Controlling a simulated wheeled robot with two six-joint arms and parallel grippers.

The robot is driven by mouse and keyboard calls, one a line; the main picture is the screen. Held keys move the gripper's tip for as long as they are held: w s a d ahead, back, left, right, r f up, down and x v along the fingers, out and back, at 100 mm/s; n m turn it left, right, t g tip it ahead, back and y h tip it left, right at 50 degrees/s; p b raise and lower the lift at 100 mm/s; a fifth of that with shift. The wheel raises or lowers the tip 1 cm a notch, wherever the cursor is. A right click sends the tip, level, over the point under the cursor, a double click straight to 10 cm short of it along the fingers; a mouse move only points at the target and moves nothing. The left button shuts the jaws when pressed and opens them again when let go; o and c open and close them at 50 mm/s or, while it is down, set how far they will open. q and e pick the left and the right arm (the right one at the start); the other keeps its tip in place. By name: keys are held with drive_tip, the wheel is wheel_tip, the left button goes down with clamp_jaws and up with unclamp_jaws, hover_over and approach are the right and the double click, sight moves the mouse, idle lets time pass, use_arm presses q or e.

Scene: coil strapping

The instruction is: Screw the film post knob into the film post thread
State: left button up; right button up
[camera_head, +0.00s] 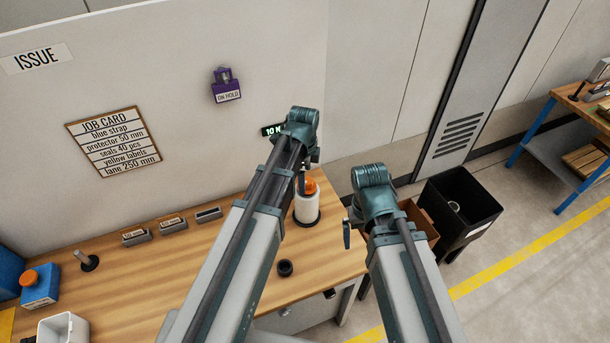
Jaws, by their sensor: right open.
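A white film roll (307,209) stands upright on a dark round base near the right end of the wooden bench. An orange knob (311,186) shows at its top; I take it to be the film post knob. The thread is hidden, and I cannot tell how the knob sits on it. My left gripper (302,184) points down beside the orange knob, partly in front of it; whether it touches or grips it cannot be told. My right gripper (347,233) is open and empty, to the right of the roll and apart from it.
A black ring (285,268) lies on the bench (220,262) in front of the roll. Label holders (172,226), a dark peg (88,262), a blue box (41,287) and a white bin (64,329) are at left. A black bin (473,205) stands at right.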

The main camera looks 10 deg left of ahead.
use_arm(q)
drive_tip(key=n, duration=0.6)
drive_tip(key=shift+s, duration=0.15)
wheel_tip(320, 180, down, 4)
drive_tip(key=b, duration=0.3)
drive_tip(key=shift+r+b, duration=0.15)
drive_tip(key=shift+b, duration=0.15)
drive_tip(key=shift+r, duration=0.1)
drive_tip(key=shift+c, duration=0.6)
clamp_jaws()
